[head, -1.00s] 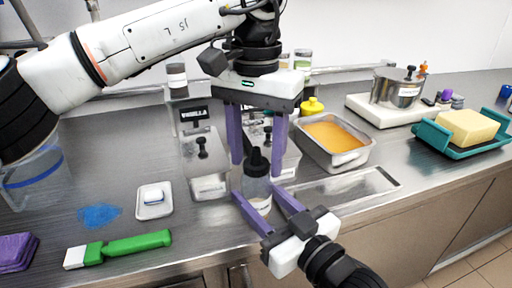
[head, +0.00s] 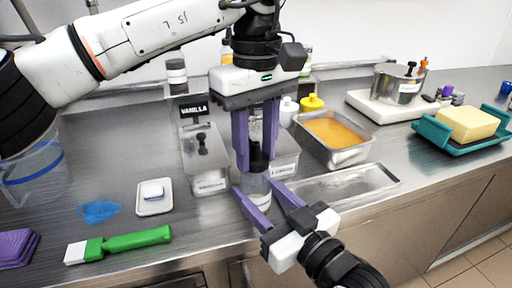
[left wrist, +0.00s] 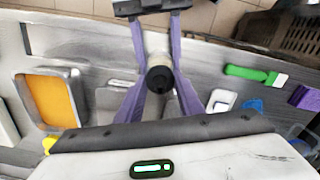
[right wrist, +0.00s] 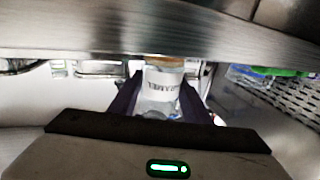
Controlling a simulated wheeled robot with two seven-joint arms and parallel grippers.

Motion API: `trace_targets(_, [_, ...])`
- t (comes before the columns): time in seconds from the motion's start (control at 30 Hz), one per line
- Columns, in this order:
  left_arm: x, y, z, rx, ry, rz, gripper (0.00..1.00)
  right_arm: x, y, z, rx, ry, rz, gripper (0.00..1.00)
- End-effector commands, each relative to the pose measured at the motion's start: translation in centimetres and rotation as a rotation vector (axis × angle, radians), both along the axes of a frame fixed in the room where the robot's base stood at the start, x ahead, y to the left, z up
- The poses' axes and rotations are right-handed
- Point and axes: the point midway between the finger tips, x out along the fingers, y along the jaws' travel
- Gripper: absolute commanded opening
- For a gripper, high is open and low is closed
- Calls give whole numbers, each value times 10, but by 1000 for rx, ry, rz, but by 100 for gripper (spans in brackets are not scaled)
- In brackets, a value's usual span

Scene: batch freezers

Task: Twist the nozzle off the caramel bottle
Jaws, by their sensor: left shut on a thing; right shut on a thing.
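The caramel bottle (head: 256,186) is a clear bottle with a pale label and a black nozzle (head: 257,158), upright near the counter's front edge. My left gripper (head: 256,166) comes from above and is shut on the nozzle, its fingers hiding most of it. The nozzle's round black top shows in the left wrist view (left wrist: 160,79), between purple fingers. My right gripper (head: 256,196) comes from the front, lower down, and is shut on the bottle body. In the right wrist view the labelled bottle (right wrist: 162,88) sits between its fingers; the label is too blurred to read.
Steel containers, one by a VANILLA sign (head: 194,110), stand close behind and left. A pan of orange mix (head: 345,157) and a shallow steel tray (head: 390,181) lie right.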

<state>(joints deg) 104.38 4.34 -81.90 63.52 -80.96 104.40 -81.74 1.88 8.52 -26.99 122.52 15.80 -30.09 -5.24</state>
Motion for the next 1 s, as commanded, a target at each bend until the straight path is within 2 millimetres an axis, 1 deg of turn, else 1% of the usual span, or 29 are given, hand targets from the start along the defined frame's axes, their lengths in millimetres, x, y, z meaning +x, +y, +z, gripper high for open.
trace_targets(0.1, [0,1,1,1,-2,264,7,0,0,0,-1,1,-1,0])
trace_targets(1.0, [0,0,2,-1,1,2318,7,0,-1,-1,-1,1,-1,0])
